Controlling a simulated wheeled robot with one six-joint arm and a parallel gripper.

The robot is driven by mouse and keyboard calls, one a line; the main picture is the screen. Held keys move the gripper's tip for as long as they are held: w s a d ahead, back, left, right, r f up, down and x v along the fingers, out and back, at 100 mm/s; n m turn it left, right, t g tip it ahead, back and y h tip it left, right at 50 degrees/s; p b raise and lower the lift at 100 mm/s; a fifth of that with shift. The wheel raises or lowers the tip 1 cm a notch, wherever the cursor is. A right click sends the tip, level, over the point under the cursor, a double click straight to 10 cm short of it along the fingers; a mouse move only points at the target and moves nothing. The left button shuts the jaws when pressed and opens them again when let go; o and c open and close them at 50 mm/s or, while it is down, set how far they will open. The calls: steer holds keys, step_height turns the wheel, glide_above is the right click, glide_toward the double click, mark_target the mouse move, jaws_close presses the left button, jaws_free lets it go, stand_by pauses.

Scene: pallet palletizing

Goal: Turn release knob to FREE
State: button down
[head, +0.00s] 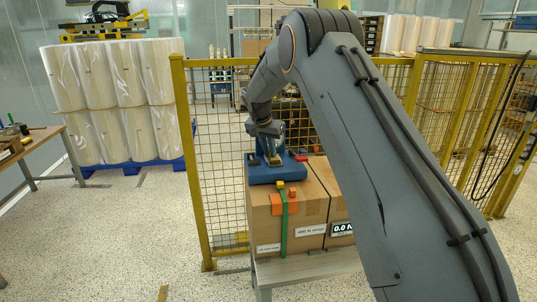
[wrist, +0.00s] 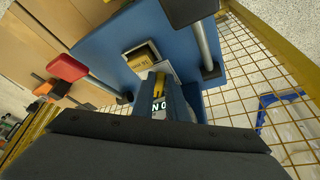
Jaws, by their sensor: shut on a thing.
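A blue tool (head: 272,175) sits on top of a cardboard box (head: 262,215). Its blue plate (wrist: 105,45) fills the middle of the wrist view. A yellow part (wrist: 158,84) and a small display (wrist: 158,104) show on it, with characters like "N0". A red paddle-shaped part (wrist: 67,67) sticks out to the left; a red piece (head: 300,158) also shows in the head view. My gripper (head: 268,135) is down at the tool, shut on a part of it. The gripped part is hidden behind the dark jaw in the wrist view, and no FREE mark is readable.
A green strap (head: 284,225) runs down the box front, with orange pieces (head: 277,204) beside it. A readout (head: 342,229) on the right-hand box shows 0.0 N. Yellow mesh fencing (head: 220,150) stands close behind.

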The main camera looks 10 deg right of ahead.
stand_by(0.3)
steer(key=c, duration=2)
jaws_free()
steer(key=shift+c, duration=0.2)
steer(key=b+v, duration=0.1)
steer(key=v, duration=0.7)
steer(key=shift+b, duration=0.4)
steer(key=s+d+f+n+g+y, duration=0.1)
steer(key=s+f+n, duration=0.1)
steer(key=s, duration=1.3)
steer(key=s+d+f+n+g, duration=0.1)
steer(key=s+f, duration=0.4)
steer(key=s, duration=1)
steer(key=s+d+f+n+g+y, duration=0.1)
steer(key=s+f+n, duration=0.3)
steer(key=s, duration=1.2)
steer(key=shift+d+f+y, duration=0.15)
steer(key=shift+d+y, duration=0.15)
steer(key=shift+d, duration=0.15)
